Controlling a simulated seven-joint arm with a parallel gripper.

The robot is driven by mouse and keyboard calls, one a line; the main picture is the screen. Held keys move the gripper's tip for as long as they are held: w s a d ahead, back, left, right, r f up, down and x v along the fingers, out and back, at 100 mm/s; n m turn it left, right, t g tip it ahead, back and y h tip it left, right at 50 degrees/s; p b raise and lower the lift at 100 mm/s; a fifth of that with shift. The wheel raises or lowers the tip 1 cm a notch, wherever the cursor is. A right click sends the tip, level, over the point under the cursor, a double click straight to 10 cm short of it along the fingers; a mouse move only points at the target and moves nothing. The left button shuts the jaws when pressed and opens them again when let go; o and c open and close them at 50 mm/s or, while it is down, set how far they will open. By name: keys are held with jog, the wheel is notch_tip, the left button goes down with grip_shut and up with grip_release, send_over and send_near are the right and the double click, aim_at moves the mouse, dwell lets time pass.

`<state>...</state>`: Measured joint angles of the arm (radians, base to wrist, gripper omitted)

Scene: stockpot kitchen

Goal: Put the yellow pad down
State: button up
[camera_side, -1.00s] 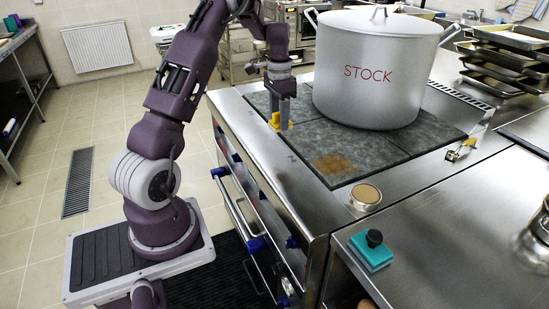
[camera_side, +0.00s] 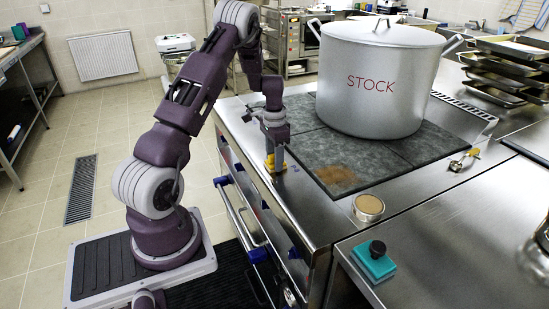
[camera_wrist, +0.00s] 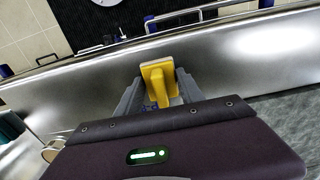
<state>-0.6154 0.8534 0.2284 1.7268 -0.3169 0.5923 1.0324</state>
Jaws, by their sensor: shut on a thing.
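The yellow pad (camera_side: 276,163) is held between the fingertips of my gripper (camera_side: 274,157), over the steel counter (camera_side: 238,133) near its front edge, just left of the dark tiles. In the wrist view the yellow pad (camera_wrist: 160,82) sits between the two grey fingers of my gripper (camera_wrist: 160,92), against the steel surface. Its underside is low at the counter; I cannot tell whether it touches.
A large STOCK pot (camera_side: 372,80) stands on dark tiles (camera_side: 366,158) with a brown stain (camera_side: 337,176). A round tin (camera_side: 368,207) and a teal block with a black knob (camera_side: 373,262) are nearer the front. Bare steel lies around my gripper.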

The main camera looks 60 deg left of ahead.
jog(key=o, duration=1.3)
notch_tip(320, 180, up, 12)
jog(key=d+r+t, duration=0.2)
jog(key=d+r, duration=0.7)
jog(key=d, duration=0.2)
jog(key=s+d+r+t, duration=0.1)
jog(key=s+d+r, duration=0.3)
jog(key=s+d, duration=0.3)
jog(key=s+d+r+t, duration=0.1)
jog(key=s+d+r, duration=0.2)
jog(key=s+d, duration=0.5)
jog(key=shift+t, duration=0.8)
jog(key=s+d, duration=0.1)
jog(key=d, duration=0.1)
jog(key=s+d+f, duration=0.1)
jog(key=s, duration=0.1)
jog(key=s+d+f, duration=0.1)
jog(key=s+d, duration=0.1)
jog(key=shift+s+d, duration=0.1)
jog(key=shift+d, duration=0.2)
